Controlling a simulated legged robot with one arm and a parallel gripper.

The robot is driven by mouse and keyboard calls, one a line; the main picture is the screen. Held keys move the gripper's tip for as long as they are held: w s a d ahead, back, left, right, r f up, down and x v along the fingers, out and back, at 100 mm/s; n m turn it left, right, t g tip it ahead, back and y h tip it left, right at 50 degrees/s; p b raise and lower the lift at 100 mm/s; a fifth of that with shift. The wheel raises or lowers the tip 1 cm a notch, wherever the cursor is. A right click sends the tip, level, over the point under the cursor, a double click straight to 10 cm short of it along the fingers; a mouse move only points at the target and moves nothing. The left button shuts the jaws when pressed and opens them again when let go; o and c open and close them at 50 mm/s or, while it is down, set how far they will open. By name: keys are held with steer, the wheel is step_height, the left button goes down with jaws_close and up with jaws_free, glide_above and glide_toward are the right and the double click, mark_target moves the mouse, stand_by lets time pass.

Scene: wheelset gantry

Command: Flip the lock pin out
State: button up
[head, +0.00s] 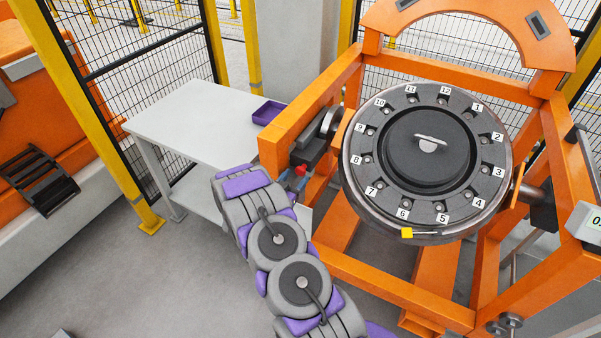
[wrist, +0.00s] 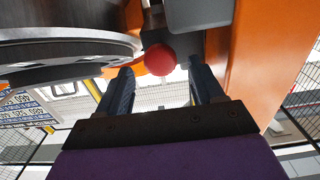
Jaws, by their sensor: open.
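The lock pin shows as a red ball knob (wrist: 160,60) in the wrist view, just ahead of my fingers. It appears small in the head view (head: 300,170), at the left side of the orange gantry, beside a dark block. My gripper (wrist: 161,78) is open, with one dark blue finger on either side of the knob's lower part. The knob lies between or just beyond the fingertips, and I cannot tell if either finger touches it. The rest of the pin is hidden behind the knob. In the head view my gripper (head: 296,184) is mostly hidden by my arm.
The round numbered wheel (head: 425,160) sits in the orange gantry frame (head: 310,110), with a yellow tag (head: 406,233) at its front edge. Orange frame and grey block stand close to my gripper. A white table (head: 190,120) with a purple tray (head: 268,113) stands left.

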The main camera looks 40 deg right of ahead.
mark_target(299, 172)
steer(key=shift+b+x, duration=0.3)
steer(key=shift+x, duration=2.05)
steer(key=shift+c, duration=0.3)
steer(key=shift+a, duration=0.1)
jaws_close()
